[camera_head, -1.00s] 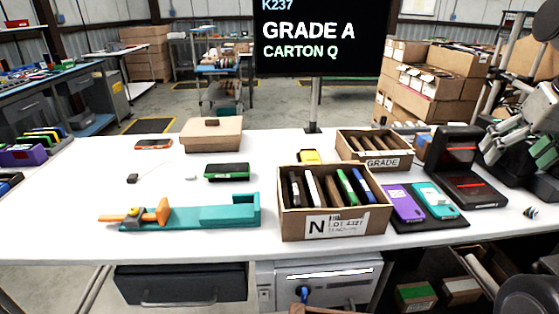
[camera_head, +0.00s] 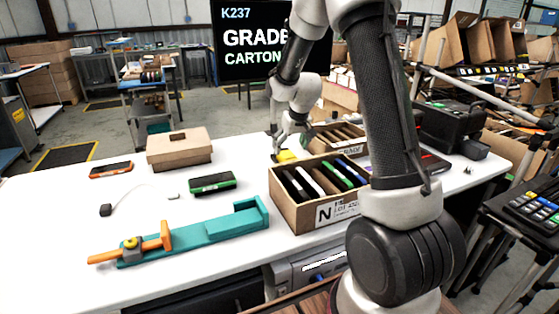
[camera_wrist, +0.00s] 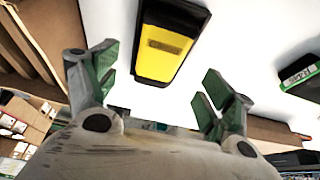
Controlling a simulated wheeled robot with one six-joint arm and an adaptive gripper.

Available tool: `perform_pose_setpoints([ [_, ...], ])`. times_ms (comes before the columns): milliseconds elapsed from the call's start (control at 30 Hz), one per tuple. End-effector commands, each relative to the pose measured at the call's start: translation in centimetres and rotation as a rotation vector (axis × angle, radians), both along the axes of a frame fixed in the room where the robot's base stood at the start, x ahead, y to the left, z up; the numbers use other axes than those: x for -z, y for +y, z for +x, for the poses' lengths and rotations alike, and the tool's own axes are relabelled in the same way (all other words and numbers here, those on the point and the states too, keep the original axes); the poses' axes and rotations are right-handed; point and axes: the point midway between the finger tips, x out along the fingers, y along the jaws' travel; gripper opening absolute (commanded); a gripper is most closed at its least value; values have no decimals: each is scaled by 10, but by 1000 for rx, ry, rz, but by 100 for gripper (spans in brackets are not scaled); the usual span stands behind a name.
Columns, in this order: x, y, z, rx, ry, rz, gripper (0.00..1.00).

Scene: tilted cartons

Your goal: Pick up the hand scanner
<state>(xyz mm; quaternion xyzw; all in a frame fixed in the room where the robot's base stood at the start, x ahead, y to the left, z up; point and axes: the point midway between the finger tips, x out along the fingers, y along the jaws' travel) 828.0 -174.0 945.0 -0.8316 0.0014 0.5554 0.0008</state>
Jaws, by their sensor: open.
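The hand scanner looks to be the yellow and black device (camera_wrist: 168,45) on the white table in the wrist view. In the head view only its yellow part (camera_head: 287,156) shows, behind the carton marked N and partly hidden. My gripper (camera_wrist: 157,82) is open, with green-padded fingers apart and nothing between them. The scanner's near end lies just beyond the gap between the fingertips, and I see no contact. In the head view my gripper (camera_head: 279,147) is above and close to the scanner.
The carton marked N (camera_head: 320,217) holds several upright devices just in front of the scanner. The GRADE carton (camera_head: 326,138) stands close on its right. A green-and-black device (camera_head: 212,183), a closed brown box (camera_head: 180,148) and a teal fixture (camera_head: 195,232) lie to the left.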

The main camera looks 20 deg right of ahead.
Motion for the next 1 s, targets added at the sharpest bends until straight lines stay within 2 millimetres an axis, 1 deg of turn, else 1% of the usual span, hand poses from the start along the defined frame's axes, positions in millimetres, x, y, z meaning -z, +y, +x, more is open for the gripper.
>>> perform_pose_setpoints([
  [200,30,1,16,0,3,0,82],
  [300,41,1,20,0,2,0,82],
  [400,45,1,23,0,1,-1,82],
  [567,45,1,23,0,0,-1,82],
  [600,45,1,23,0,0,-1,80],
  [667,45,1,23,0,0,-1,69],
  [700,45,1,23,0,0,-1,62],
  [833,45,1,23,0,0,-1,38],
  [1000,45,1,23,0,-1,-1,38],
])
